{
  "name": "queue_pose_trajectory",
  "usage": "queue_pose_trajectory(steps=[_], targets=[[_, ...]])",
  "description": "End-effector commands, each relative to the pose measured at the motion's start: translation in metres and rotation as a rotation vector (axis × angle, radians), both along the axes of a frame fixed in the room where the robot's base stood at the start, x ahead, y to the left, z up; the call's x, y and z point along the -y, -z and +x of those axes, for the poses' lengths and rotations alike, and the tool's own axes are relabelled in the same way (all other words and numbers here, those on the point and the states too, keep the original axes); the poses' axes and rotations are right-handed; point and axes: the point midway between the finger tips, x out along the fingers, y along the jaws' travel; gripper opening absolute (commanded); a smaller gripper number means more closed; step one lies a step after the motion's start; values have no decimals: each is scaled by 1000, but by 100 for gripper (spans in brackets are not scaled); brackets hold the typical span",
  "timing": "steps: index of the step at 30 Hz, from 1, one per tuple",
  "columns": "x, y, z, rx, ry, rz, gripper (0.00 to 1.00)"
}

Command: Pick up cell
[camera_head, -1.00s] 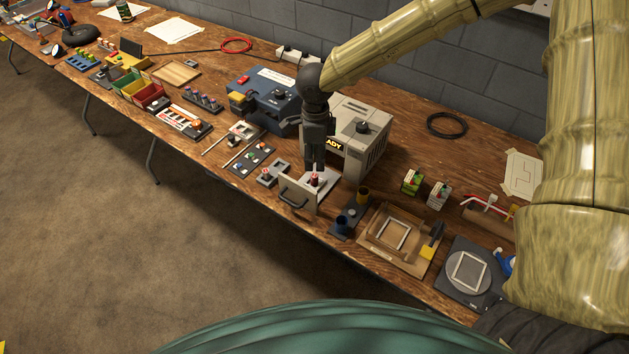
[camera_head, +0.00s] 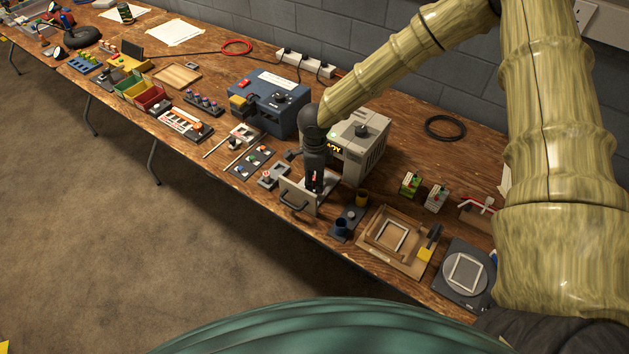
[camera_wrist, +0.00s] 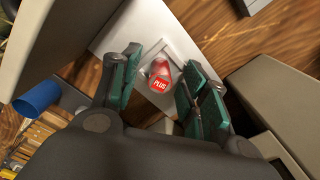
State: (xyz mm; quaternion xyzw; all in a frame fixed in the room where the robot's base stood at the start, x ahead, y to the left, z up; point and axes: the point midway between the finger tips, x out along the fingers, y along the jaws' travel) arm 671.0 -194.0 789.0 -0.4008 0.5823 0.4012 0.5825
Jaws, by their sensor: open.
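The drawer's handled front plate (camera_head: 297,197) stands close to the gripper on the near side. A holder with a blue cup (camera_head: 341,222) and a yellow cup (camera_head: 362,198) is to the right.

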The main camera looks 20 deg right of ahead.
Motion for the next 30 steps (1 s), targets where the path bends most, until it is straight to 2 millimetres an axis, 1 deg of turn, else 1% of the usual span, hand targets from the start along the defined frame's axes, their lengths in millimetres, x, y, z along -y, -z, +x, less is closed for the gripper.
queue_pose_trajectory(steps=[5, 6, 8, 9, 13, 14, 24, 26, 30], targets=[[0, 0, 0, 0, 0, 0, 45], [0, 0, 0, 0, 0, 0, 43], [0, 0, 0, 0, 0, 0, 32], [0, 0, 0, 0, 0, 0, 25], [0, 0, 0, 0, 0, 0, 1], [0, 0, 0, 0, 0, 0, 0], [0, -2, 0, 0, 0, 0, 0], [0, -5, 0, 1, 0, 1, 0], [0, -21, 0, 3, 1, 1, 0]])
